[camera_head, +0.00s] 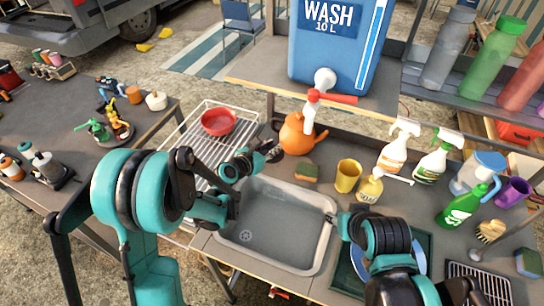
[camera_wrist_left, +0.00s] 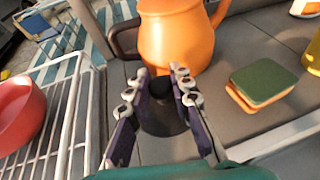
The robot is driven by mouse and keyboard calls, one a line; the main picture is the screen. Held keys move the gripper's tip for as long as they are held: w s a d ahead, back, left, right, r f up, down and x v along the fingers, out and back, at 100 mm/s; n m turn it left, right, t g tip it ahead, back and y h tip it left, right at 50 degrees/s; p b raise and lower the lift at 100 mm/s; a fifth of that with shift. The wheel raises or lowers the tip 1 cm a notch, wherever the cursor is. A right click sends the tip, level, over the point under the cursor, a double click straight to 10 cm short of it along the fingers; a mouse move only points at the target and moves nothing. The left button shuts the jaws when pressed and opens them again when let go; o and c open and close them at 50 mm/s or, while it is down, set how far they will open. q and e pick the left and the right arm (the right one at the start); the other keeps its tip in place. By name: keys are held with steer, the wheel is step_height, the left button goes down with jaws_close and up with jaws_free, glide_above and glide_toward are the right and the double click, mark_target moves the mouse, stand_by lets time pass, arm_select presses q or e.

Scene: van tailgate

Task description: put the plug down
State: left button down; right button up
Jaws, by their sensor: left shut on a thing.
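The plug (camera_wrist_left: 162,120) is a dark grey disc with a black knob on top. In the left wrist view its knob sits between the fingertips of my left gripper (camera_wrist_left: 160,92), which is shut on it. The plug is close in front of the orange jug, at the counter; whether it touches the surface I cannot tell. In the head view my left gripper (camera_head: 268,151) is at the back left corner of the grey sink basin (camera_head: 290,262), and the plug is mostly hidden there. My right gripper (camera_head: 334,218) is at the basin's right rim, its fingers too small to read.
The orange jug (camera_head: 297,134) stands right behind the left gripper, with a sponge (camera_head: 306,172) to its right. A wire rack (camera_head: 186,150) with a red bowl (camera_head: 219,122) is at left. A yellow cup (camera_head: 347,175) and spray bottles (camera_head: 399,144) stand right. The basin looks empty.

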arm_select(q)
steer(key=shift+f+b, duration=0.8)
steer(key=shift+f, duration=1.1)
steer(key=shift+s+f, duration=0.1)
steer(key=c, duration=1.4)
jaws_free()
steer(key=shift+o, duration=0.2)
